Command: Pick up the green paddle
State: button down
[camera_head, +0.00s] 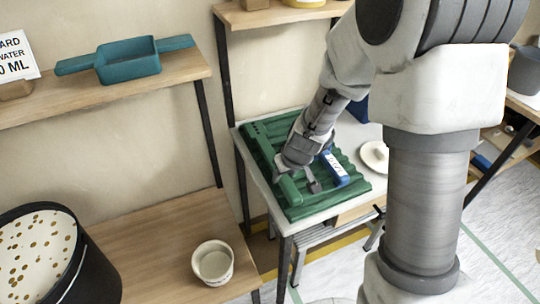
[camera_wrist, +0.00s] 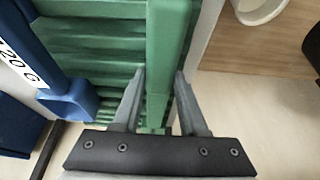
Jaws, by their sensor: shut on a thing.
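The green paddle (camera_wrist: 168,40) is a long green bar that runs up the wrist view between the two grey fingers of my gripper (camera_wrist: 160,82). The fingers are shut on it, one on each side. In the head view my gripper (camera_head: 301,186) is low over the ridged green rack (camera_head: 268,130), and part of the green paddle (camera_head: 289,190) shows beside it. The rack's ridges lie under the paddle in the wrist view. I cannot tell whether the paddle still touches the rack.
A blue paddle with a white label (camera_head: 335,168) lies on the rack, close to my gripper. A round white item (camera_head: 375,156) sits right of the rack. A white bowl (camera_head: 213,263) and a black bucket (camera_head: 95,275) are at lower left. A teal scoop (camera_head: 128,62) is on the shelf.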

jog(key=shift+r, duration=0.15)
jog(key=shift+r+p, duration=0.4)
jog(key=shift+p, duration=0.15)
notch_tip(320, 180, up, 4)
jog(key=shift+f+p, duration=0.15)
jog(key=shift+p, duration=0.8)
jog(key=s+d+r, duration=0.6)
jog(key=s+d, duration=0.1)
jog(key=d, duration=0.2)
jog(key=shift+d+r+b, duration=0.15)
jog(key=shift+r+b, duration=0.25)
jog(key=c, duration=1.1)
grip_release()
grip_shut()
